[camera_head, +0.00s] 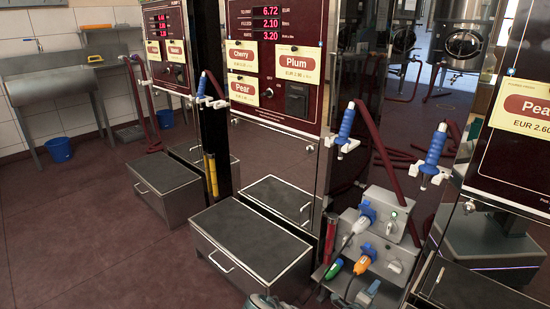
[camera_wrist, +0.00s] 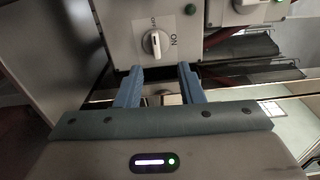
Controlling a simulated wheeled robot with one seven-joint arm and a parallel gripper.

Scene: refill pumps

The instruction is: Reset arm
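My gripper (camera_wrist: 160,70) shows in the wrist view with its two blue fingers apart and nothing held between them. The fingertips are near the lower edge of a grey switch box (camera_wrist: 126,38). A white rotary knob (camera_wrist: 155,43) with an ON mark is on the box's face, just above and between the fingertips. I cannot tell whether the fingertips touch the box. The gripper's fingers cannot be made out in the head view.
A grey socket unit (camera_head: 378,227) with coloured plugs stands at the lower right of the head view. Refill pumps (camera_head: 272,88) with blue nozzles (camera_head: 346,124) surround it. Step boxes (camera_head: 250,246) stand before the pumps. The floor (camera_head: 75,230) at left is mostly clear.

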